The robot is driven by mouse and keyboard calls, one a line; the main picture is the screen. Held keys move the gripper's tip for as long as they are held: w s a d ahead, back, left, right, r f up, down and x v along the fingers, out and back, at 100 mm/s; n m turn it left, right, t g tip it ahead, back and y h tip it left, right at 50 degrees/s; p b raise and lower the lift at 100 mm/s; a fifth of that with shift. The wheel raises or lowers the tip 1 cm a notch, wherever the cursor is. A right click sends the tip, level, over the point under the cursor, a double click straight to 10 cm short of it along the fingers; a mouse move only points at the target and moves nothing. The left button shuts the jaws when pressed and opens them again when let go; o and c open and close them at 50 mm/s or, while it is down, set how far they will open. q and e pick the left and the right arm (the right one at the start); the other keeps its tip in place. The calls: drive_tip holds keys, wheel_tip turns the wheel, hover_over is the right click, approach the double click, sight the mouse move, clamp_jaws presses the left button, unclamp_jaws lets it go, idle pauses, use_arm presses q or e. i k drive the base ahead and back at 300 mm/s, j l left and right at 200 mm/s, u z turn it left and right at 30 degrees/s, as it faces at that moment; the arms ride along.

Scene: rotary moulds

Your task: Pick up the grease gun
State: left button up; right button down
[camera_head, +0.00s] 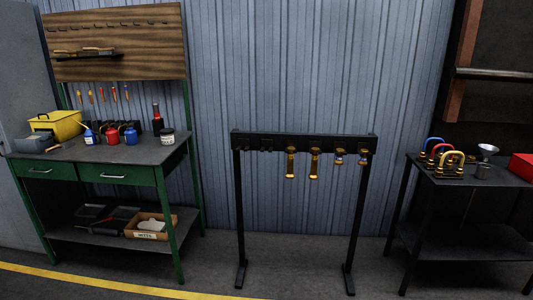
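No thing in the head view can be told for certain as the grease gun. An upright dark object with a red part (157,122) stands at the back of the green workbench (90,151) on the left; it is too small to name surely. Several brass-coloured tools hang from a black rack (303,142) in the middle, among them a long one (291,164) and another (315,164) beside it. Neither of my grippers is in view.
The workbench also holds a yellow box (62,125), a red can (112,135), blue cans and a white jar (167,137). A dark table (425,178) at the right bears coloured-handled items (452,162) and a funnel (487,151). Floor between the furniture is clear.

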sight(155, 105)
drive_tip(key=i+j+z, duration=0.35)
drive_tip(key=j, duration=0.3)
drive_tip(key=i+j+z, duration=0.35)
drive_tip(key=j, duration=0.4)
drive_tip(key=i+j+z, duration=0.15)
drive_tip(key=j, duration=0.25)
